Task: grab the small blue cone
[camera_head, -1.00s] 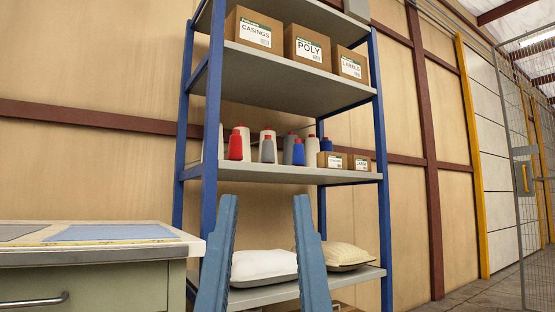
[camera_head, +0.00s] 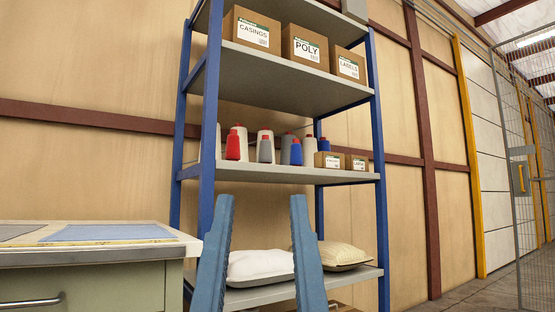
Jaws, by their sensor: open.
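A small blue cone (camera_head: 296,153) stands upright near the front of the middle shelf (camera_head: 262,173), with a grey cone (camera_head: 286,150) close on its left and a white cone (camera_head: 309,147) on its right. Another blue cone (camera_head: 324,145) stands farther back, partly hidden by a small box. My gripper (camera_head: 262,203) shows at the bottom with its two blue-grey fingers wide apart. It is open and empty. In the picture the fingertips lie below the middle shelf's edge, apart from the cones.
A red cone (camera_head: 242,141) and several white and grey cones share the shelf. Small boxes (camera_head: 328,161) stand right of them. Pillows (camera_head: 260,264) lie on the lower shelf. A blue post (camera_head: 209,150) bounds the shelf's left. A workbench (camera_head: 90,258) stands at left.

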